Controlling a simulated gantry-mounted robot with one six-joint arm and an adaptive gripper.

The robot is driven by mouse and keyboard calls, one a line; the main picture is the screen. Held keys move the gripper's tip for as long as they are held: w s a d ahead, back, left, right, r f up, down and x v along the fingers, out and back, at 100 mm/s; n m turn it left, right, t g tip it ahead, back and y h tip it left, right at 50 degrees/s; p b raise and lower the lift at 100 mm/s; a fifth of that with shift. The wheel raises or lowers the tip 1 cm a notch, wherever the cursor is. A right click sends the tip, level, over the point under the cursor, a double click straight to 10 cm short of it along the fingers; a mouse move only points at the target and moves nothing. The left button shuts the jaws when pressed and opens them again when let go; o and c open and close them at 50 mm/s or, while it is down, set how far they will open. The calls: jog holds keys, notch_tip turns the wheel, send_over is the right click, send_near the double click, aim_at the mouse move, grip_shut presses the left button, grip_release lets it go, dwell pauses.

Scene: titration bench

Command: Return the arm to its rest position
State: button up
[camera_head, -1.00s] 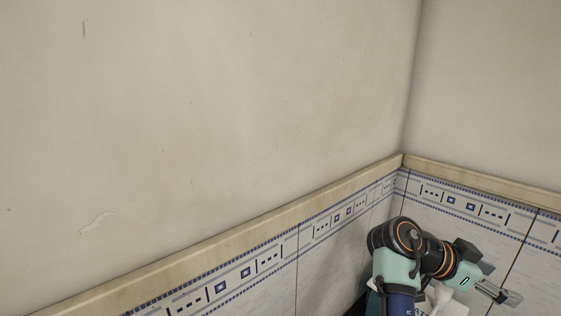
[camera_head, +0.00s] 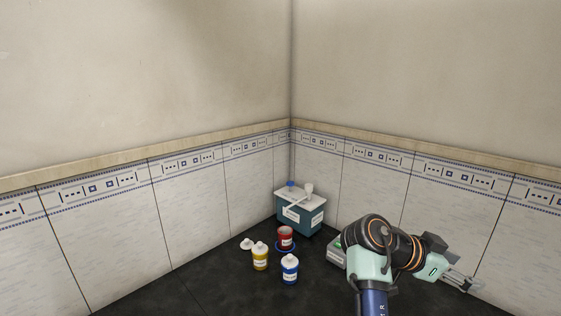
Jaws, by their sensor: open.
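My arm rises from the lower right of the head view, folded at a black and mint joint. My gripper (camera_head: 465,284) extends to the right from it, its jaws open with nothing visible between them. It is in front of the tiled right wall and apart from the bottles on the bench.
A teal box with a white top (camera_head: 313,219) stands in the corner. In front are a red container (camera_head: 285,243), a yellow bottle (camera_head: 260,260), a blue bottle (camera_head: 289,272) and a small white item (camera_head: 247,244). My arm partly hides a grey-green device (camera_head: 336,254). The dark bench (camera_head: 190,290) is clear at left.

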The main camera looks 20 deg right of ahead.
jog(key=w+a+f+n+t+y, duration=0.3)
jog(key=a+f+n+t, duration=0.3)
jog(key=a, duration=0.6)
jog(key=w+a+f+n+t+y, duration=0.25)
jog(key=a+f+n+t, duration=0.25)
jog(key=a+f, duration=0.55)
jog(key=s+a+r+n+t+y, duration=0.2)
jog(key=s+a+n+t+y, duration=0.25)
jog(key=a, duration=0.75)
jog(key=s+a+r+n+t+y, duration=0.1)
jog(key=s+a+n+y, duration=0.2)
jog(key=s+a+n, duration=0.65)
notch_tip(320, 180, up, 38)
jog(key=w+a+m+p, duration=0.1)
jog(key=w+m+p, duration=0.2)
jog(key=p, duration=3.5)
jog(key=shift+a+r+m, duration=0.15)
jog(key=shift+m, duration=0.35)
